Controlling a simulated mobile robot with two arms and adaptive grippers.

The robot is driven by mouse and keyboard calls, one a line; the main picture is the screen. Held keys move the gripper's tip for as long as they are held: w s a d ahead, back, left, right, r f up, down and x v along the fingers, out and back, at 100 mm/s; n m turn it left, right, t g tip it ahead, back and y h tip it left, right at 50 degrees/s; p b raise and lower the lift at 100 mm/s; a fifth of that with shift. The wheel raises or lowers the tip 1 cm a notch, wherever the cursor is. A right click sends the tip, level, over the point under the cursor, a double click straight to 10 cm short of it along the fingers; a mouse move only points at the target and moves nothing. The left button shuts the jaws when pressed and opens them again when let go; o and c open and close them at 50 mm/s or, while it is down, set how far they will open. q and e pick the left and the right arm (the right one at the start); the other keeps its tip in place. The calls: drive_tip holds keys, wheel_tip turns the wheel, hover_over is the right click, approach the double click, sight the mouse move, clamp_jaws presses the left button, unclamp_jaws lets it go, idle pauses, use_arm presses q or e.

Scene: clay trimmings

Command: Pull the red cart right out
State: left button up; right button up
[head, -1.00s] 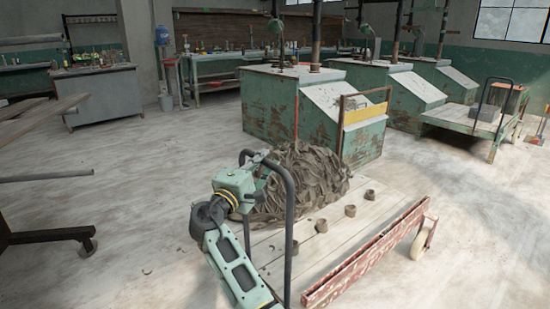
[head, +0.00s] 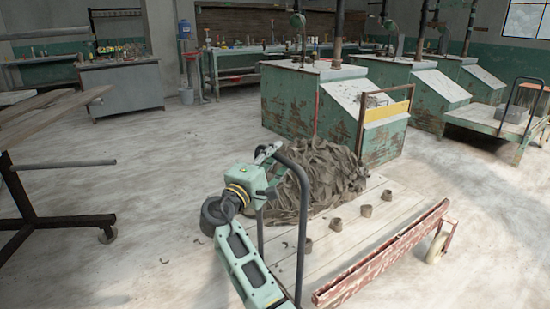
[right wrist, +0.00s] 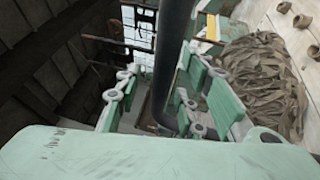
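The red cart (head: 378,263) stands on the floor, with a worn red side beam, a pale plank bed and a cream wheel. Its dark bent-tube handle (head: 300,225) rises at the near end. My right gripper (head: 274,163) is at the upper left of this handle. In the right wrist view the dark handle bar (right wrist: 174,60) passes between the spread fingers of my right gripper (right wrist: 158,92). A gap shows between the bar and the left finger. A heap of grey-brown clay trimmings (head: 322,180) lies on the bed. My left gripper is not in view.
Several small clay rings, one of them here (head: 337,196), lie on the bed. A yellow-railed frame (head: 386,111) stands at the cart's far end, close to green kilns (head: 290,105). A dark rack (head: 50,222) stands left. The floor between it and the cart is open.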

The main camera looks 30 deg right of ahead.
drive_tip(key=shift+s+a+f, duration=0.15)
drive_tip(key=shift+a, duration=0.05)
drive_tip(key=v, duration=1.1)
drive_tip(key=shift+a, duration=0.2)
drive_tip(key=shift+f, duration=0.1)
